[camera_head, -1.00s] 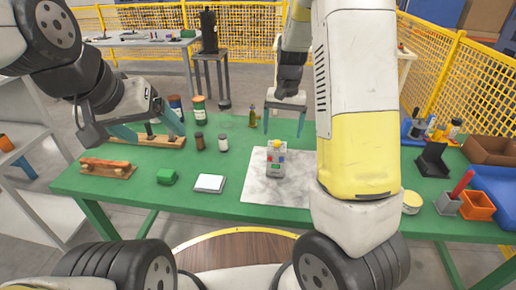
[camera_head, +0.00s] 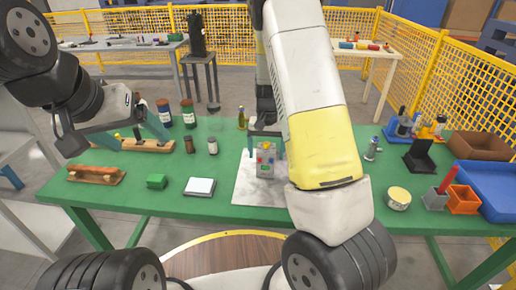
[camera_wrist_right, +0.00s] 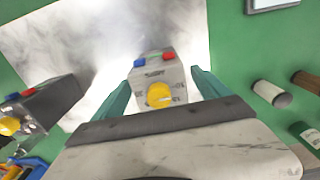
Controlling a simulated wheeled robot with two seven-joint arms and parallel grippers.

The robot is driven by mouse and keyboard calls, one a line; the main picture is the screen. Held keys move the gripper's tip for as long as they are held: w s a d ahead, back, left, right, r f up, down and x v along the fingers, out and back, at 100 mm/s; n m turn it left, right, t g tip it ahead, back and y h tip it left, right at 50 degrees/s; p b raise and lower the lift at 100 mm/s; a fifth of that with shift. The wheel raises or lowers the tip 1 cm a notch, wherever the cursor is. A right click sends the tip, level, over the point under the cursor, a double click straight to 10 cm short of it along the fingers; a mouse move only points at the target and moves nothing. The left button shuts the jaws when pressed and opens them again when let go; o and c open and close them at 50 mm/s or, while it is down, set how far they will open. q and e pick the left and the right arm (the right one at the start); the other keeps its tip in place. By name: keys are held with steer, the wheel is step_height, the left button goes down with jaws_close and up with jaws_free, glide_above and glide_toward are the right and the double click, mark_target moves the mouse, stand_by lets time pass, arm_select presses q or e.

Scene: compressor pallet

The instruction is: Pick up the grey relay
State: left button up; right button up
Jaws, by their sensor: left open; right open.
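The grey relay (camera_head: 265,163) is a light grey box with a yellow knob and red and blue buttons. It stands on a pale metallic sheet (camera_head: 248,190) on the green table. My right gripper (camera_head: 266,152) is open and pointing down over it. In the right wrist view the relay (camera_wrist_right: 158,76) sits between the two spread teal fingers (camera_wrist_right: 162,84), with gaps at both sides; contact is not visible. A darker grey box (camera_wrist_right: 45,105) with a similar yellow knob stands at the left of that view. My left gripper (camera_head: 140,140) is open and empty above the table's left part.
On the right are a round tin (camera_head: 398,198), an orange bin (camera_head: 470,201) and a blue tray (camera_head: 490,182). My right arm hides part of the table.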

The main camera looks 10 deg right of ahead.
steer(key=c, duration=1.9)
steer(key=shift+o, duration=0.2)
steer(key=shift+r, duration=0.1)
